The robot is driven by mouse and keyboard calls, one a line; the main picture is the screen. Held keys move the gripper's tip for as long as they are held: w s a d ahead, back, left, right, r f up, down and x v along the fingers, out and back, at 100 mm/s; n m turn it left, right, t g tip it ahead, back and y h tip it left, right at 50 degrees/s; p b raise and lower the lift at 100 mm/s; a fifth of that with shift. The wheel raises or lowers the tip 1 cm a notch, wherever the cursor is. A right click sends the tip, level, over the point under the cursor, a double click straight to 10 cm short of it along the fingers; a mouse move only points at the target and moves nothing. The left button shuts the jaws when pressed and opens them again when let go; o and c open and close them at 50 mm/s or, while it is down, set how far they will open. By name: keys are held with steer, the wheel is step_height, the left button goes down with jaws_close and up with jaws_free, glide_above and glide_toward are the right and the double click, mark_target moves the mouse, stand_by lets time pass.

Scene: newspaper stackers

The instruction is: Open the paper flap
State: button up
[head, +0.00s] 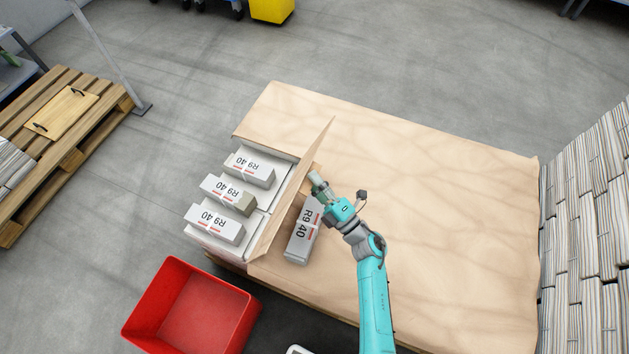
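The brown paper flap (288,196) stands raised and tilted at the right of an uncovered strip of the stack. Flat brown paper (430,190) covers the stack to the right of it. My gripper (316,182) is just right of the flap, close to its upper part; I cannot tell whether they touch. Its fingers are small and partly hidden, so their opening is unclear. A white packet marked "R9 40" (302,238) lies on the paper below my gripper, right of the flap.
Three similar packets (249,168) (228,194) (214,224) lie on the uncovered strip. A red bin (165,300) stands at the lower left. A wooden pallet (100,118) is at the far left. Newspaper stacks (590,220) line the right edge. Grey floor (190,80) is clear behind.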

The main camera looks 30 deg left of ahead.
jaws_close()
steer(key=a+r, duration=0.3)
steer(key=a, duration=0.3)
steer(key=shift+a, duration=0.4)
steer(key=shift+s, duration=0.1)
steer(key=shift+o, duration=0.7)
jaws_free()
steer(key=shift+s+f, duration=0.1)
